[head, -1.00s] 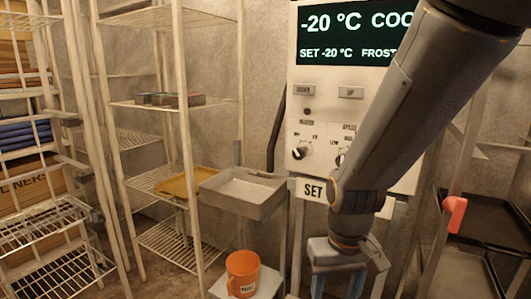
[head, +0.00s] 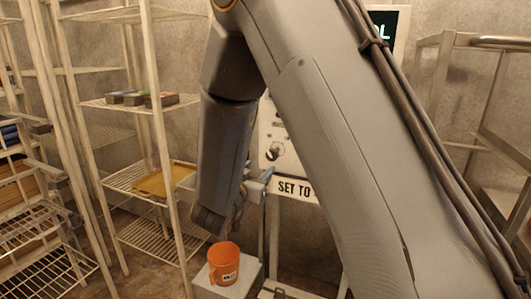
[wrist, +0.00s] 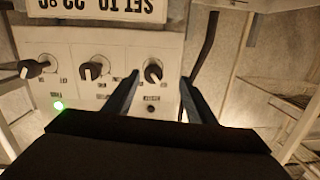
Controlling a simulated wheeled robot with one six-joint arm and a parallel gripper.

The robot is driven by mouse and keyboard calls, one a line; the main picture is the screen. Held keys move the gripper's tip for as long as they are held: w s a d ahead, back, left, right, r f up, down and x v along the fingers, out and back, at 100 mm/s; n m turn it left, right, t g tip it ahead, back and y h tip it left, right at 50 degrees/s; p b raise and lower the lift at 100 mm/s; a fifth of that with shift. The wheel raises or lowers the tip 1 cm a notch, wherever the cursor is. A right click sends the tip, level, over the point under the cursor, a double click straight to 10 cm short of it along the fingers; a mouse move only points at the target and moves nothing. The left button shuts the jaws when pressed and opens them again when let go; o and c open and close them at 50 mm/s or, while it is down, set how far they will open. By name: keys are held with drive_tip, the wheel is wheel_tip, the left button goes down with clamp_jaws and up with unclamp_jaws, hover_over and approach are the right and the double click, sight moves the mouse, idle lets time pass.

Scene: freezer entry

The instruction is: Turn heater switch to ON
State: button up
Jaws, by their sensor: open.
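The heater switch is a round knob with a dark pointer on a pale control panel (head: 267,125). In the head view the heater knob (head: 274,152) shows just past my forearm. The wrist view is upside down, and the heater knob (wrist: 153,72) is the rightmost of three knobs there. My gripper (wrist: 160,78) is open, with one dark finger to each side of that knob's place in the picture. I cannot tell whether the fingers touch it. In the head view my gripper (head: 263,180) is small, low before the panel. The knob's small labels are unreadable.
Two more knobs (wrist: 93,70) and a green light (wrist: 58,105) sit on the panel. A "SET TO" sign (head: 296,188) is by the panel's lower edge. An orange mug (head: 224,265) stands on a small stand below my wrist. Wire shelves (head: 125,105) stand left; a metal frame (head: 440,90) stands right.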

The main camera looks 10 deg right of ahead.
sight(271, 155)
drive_tip(key=shift+h, duration=0.6)
drive_tip(key=x, duration=0.2)
drive_tip(key=r+p+x, duration=0.1)
drive_tip(key=x, duration=0.1)
drive_tip(key=p+x, duration=0.1)
drive_tip(key=x, duration=0.2)
drive_tip(key=shift+d+r, duration=0.15)
drive_tip(key=shift+d, duration=0.2)
drive_tip(key=shift+m, duration=0.3)
drive_tip(key=c, duration=1)
